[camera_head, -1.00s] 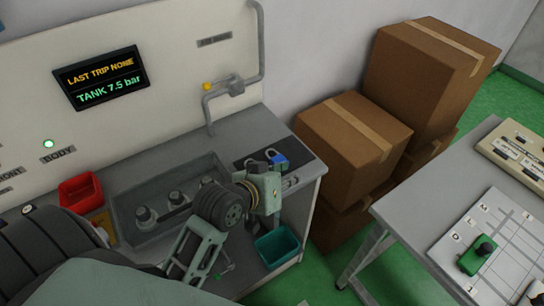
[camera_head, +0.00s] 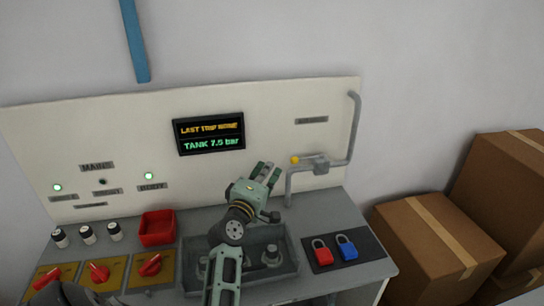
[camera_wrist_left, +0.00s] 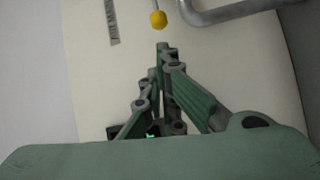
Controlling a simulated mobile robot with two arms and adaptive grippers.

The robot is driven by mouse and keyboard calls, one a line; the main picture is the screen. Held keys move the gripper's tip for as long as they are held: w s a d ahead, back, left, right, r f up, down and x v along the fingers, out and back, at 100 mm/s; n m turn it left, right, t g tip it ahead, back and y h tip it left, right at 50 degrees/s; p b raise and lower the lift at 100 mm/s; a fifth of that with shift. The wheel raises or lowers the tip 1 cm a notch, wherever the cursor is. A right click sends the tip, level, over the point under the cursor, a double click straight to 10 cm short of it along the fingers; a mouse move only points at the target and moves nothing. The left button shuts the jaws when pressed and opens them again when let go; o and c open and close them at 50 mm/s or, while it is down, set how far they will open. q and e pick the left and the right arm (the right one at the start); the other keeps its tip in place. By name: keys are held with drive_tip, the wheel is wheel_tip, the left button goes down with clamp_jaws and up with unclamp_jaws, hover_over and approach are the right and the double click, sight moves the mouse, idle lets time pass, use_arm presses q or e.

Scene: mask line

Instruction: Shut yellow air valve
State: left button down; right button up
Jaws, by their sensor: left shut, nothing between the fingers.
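The yellow air valve knob (camera_head: 295,160) sits at the end of a short lever on the grey pipe (camera_head: 321,166), at the right of the cream panel. It also shows near the top of the left wrist view (camera_wrist_left: 158,19), just beyond the fingertips. My left gripper (camera_head: 269,171) is raised in front of the panel, left of and slightly below the knob in the head view. Its fingers are shut and empty, with a visible gap to the knob; in the left wrist view the fingertips (camera_wrist_left: 164,55) point toward it. My right gripper is not in view.
A red padlock (camera_head: 322,252) and a blue padlock (camera_head: 347,248) lie on a dark mat. A red bin (camera_head: 157,228), black-and-white knobs and red switches stand on the left of the bench. A display (camera_head: 209,133) reads TANK 7.5 bar. Cardboard boxes (camera_head: 430,240) stand at the right.

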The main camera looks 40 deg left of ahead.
use_arm(q)
drive_tip(key=x, duration=0.7)
drive_tip(key=shift+f+p, duration=0.1)
drive_tip(key=shift+p, duration=0.25)
